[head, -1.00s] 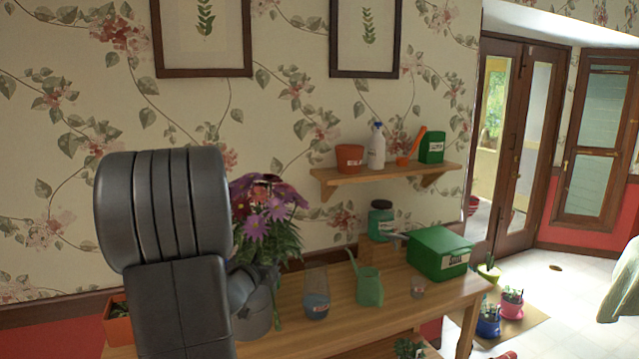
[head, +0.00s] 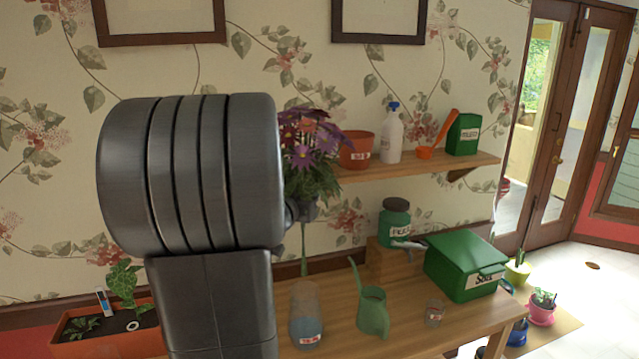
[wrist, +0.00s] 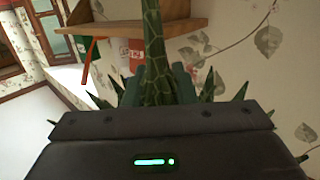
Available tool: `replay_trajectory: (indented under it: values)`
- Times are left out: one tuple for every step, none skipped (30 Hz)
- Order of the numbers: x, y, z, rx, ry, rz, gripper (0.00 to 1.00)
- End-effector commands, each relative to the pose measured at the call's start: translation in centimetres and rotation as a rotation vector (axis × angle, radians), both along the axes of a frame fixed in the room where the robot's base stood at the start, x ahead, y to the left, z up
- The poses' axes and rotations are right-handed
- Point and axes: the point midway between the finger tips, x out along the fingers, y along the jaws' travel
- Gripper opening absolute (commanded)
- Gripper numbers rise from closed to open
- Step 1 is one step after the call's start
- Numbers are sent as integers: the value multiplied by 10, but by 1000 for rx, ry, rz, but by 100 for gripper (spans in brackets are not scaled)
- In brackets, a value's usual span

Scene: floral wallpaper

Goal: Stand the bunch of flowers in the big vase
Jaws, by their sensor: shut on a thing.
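The bunch of purple and dark red flowers (head: 312,148) is upright in the head view, right of my arm. My gripper (head: 304,208), partly hidden behind my arm, is shut on it below the leaves. The green stem hangs down below the gripper. In the wrist view the green patterned stem (wrist: 158,60) runs up between my gripper's fingers (wrist: 165,85). The big vase (head: 306,318), tall clear glass with bluish water and a red-marked label, stands on the table. The stem's lower end appears just above its rim; I cannot tell the depth between them.
A green watering can (head: 372,312), a small glass (head: 434,314) and a green box (head: 465,268) stand to the right on the table (head: 405,338). A wall shelf (head: 420,166) with a pot and bottle is close behind the flowers. A planter (head: 110,343) is at left.

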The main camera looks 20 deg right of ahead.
Motion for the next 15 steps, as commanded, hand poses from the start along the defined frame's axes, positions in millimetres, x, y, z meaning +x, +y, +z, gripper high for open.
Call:
replay_trajectory:
  values:
    - [0, 0, 0, 2, -1, 0, 0]
    - [0, 0, 0, 2, -1, 0, 0]
    - [0, 0, -2, 2, 0, 0, 0]
    - [0, 0, -3, 3, 0, 0, 0]
    - [0, 0, -5, 3, 0, 0, 0]
    - [0, 0, -8, 3, 2, 0, 0]
    - [0, 0, -10, 3, 2, 0, 0]
    - [0, 1, -13, 2, 2, 0, 0]
    - [0, 1, -16, 3, 3, 1, 0]
    - [0, 1, -19, 2, 4, 2, 0]
    - [0, 1, -22, 2, 4, 1, 0]
    - [0, 1, -26, 2, 2, 0, 0]
    - [0, 1, -29, 1, 3, 0, 0]
    - [0, 1, -33, 2, 3, 0, 0]
    - [0, 1, -37, 2, 4, 1, 0]
